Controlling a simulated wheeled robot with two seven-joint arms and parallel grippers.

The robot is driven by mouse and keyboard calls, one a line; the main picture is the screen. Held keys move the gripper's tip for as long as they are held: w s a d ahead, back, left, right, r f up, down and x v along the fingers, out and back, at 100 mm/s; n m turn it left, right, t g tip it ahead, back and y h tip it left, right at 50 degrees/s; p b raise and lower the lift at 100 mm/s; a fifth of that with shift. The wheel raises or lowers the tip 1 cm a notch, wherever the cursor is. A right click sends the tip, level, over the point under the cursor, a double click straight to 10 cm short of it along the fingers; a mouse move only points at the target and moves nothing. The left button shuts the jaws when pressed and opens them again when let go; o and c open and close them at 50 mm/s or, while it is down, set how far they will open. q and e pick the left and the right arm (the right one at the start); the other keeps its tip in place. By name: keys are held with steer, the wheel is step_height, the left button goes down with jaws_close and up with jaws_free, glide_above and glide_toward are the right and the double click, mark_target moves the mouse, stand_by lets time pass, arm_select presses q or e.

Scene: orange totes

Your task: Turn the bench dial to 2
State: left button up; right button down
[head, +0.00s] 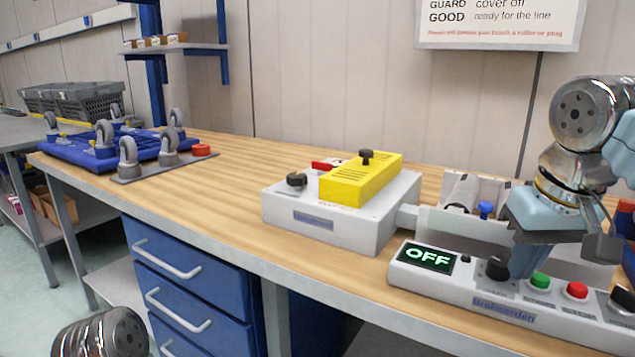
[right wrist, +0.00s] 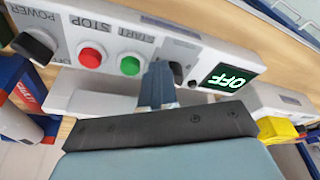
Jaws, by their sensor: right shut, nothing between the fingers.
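The bench control panel (head: 450,285) is a long white strip along the front of the bench. Its lit display (head: 428,257) reads OFF. The black dial (head: 497,268) stands right of the display; it also shows in the right wrist view (right wrist: 178,72). Its number marks are too small to read. My right gripper (head: 522,272) points down with its fingers shut and empty, close beside the dial on the green button's side. In the right wrist view the fingertips (right wrist: 158,68) lie next to the dial; I cannot tell whether they touch it. My left gripper is out of view.
A green START button (head: 539,281), a red STOP button (head: 577,290) and a black POWER knob (head: 622,299) line the panel. Behind is a grey box (head: 350,228) with a yellow cover (head: 362,178) and another black knob (head: 297,180). The bench's middle left is clear.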

steer(key=shift+s+a+f, duration=0.1)
steer(key=shift+f, duration=0.4)
steer(key=shift+a+p, duration=0.3)
steer(key=shift+p, duration=0.2)
steer(key=shift+a+r+p, duration=0.2)
steer(key=shift+a+p, duration=0.25)
steer(key=shift+p, duration=0.15)
steer(key=shift+a, duration=0.2)
steer(key=shift+w+r, duration=0.15)
steer(key=shift+w, duration=0.1)
steer(key=shift+s+a, duration=0.15)
steer(key=shift+s, duration=0.15)
steer(key=shift+w+v, duration=0.2)
steer(key=shift+v, duration=0.75)
steer(key=shift+w+v, duration=0.2)
steer(key=shift+v, duration=0.7)
steer(key=shift+w+v, duration=0.2)
steer(key=shift+v, duration=0.75)
steer(key=shift+r, duration=0.15)
